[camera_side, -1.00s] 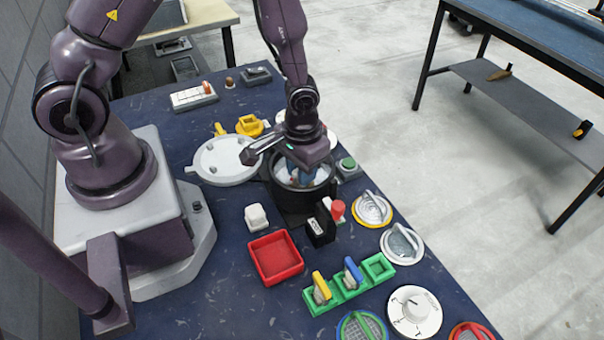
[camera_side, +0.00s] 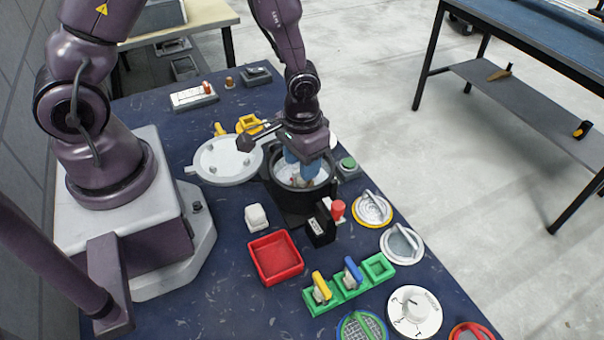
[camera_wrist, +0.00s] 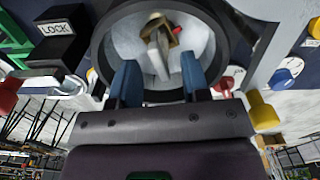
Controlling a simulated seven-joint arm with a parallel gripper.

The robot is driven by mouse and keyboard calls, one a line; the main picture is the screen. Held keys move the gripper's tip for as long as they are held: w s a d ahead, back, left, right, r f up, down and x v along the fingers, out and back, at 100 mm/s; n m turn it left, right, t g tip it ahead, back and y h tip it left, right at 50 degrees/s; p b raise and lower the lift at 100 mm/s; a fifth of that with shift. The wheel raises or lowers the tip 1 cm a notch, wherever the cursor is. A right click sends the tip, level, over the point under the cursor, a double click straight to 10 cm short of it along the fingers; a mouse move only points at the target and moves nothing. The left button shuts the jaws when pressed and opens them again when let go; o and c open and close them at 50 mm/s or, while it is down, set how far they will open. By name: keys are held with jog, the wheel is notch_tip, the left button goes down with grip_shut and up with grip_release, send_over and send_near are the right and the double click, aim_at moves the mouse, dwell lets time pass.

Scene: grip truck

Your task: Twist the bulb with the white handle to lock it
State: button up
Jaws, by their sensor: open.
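A round clear bulb with a white rim and a pale raised handle (camera_side: 402,245) lies on the blue table at the right. A similar yellow-rimmed bulb (camera_side: 372,208) lies just behind it. My gripper (camera_side: 301,180) is away to their left, pointing down over a black round pot (camera_side: 289,209). In the wrist view my gripper's (camera_wrist: 160,76) two blue fingers are apart at the pot's near rim. A pale bar (camera_wrist: 158,52) and a small brownish piece (camera_wrist: 162,28) show inside the pot, beyond and between the fingers; no contact is clear.
A black LOCK block (camera_side: 320,229) and red knob (camera_side: 338,208) stand before the pot. A round white plate (camera_side: 228,160) lies left of the pot.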

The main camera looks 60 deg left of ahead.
jog(key=shift+r, duration=2.6)
jog(key=shift+s, duration=0.25)
jog(key=s+a+r+m+t, duration=0.1)
jog(key=s+r, duration=0.4)
jog(key=r, duration=0.6)
jog(key=s+a+r+t, duration=0.1)
jog(key=s+r+t, duration=0.3)
jog(key=r, duration=0.8)
jog(key=shift+s+r+m+t, duration=0.2)
jog(key=shift+s+m+t, duration=0.1)
jog(key=shift+s+m, duration=0.15)
jog(key=shift+o, duration=0.4)
